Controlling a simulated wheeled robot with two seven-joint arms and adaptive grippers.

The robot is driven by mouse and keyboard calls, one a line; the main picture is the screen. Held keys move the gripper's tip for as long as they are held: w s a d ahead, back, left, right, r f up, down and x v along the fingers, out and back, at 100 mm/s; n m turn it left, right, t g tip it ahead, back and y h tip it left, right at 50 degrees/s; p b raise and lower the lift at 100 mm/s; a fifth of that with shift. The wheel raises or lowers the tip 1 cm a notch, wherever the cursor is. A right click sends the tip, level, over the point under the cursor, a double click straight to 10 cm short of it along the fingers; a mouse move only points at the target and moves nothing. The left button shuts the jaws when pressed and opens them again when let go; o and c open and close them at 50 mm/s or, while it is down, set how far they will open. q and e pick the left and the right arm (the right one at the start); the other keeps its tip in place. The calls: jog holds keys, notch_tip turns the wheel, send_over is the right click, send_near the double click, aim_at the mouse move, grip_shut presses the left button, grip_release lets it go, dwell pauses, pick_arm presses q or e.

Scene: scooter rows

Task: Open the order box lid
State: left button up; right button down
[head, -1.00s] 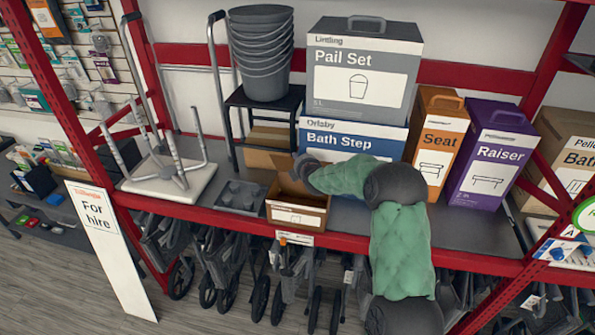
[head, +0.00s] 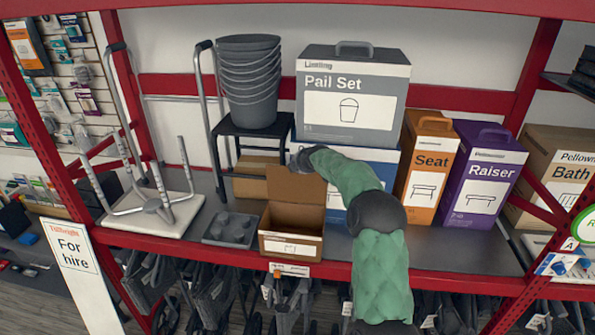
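The order box, a small brown cardboard box (head: 290,246) with a white label, stands at the front edge of the shelf. Its lid (head: 295,186) stands up along the back edge, and the dark inside of the box shows. My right arm, in a green sleeve, comes in from the bottom right. My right gripper (head: 302,160) is small and dark at the top right corner of the raised lid. Whether it touches the lid, and how its fingers stand, I cannot tell. My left gripper is not in view.
A grey moulded tray (head: 230,229) sits left of the box. Another brown carton (head: 256,177) is behind it, under a black step stool holding stacked buckets (head: 250,80). The Pail Set box (head: 352,95), Seat box (head: 427,165) and Raiser box (head: 484,175) stand to the right.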

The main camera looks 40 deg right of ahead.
jog(key=shift+w+f, duration=0.15)
jog(key=shift+f, duration=0.35)
jog(key=c, duration=1)
grip_release()
jog(key=shift+f, duration=0.1)
jog(key=shift+w+d, duration=0.2)
jog(key=shift+d, duration=0.05)
jog(key=v, duration=1.2)
jog(key=shift+r, duration=0.2)
jog(key=shift+f, duration=0.1)
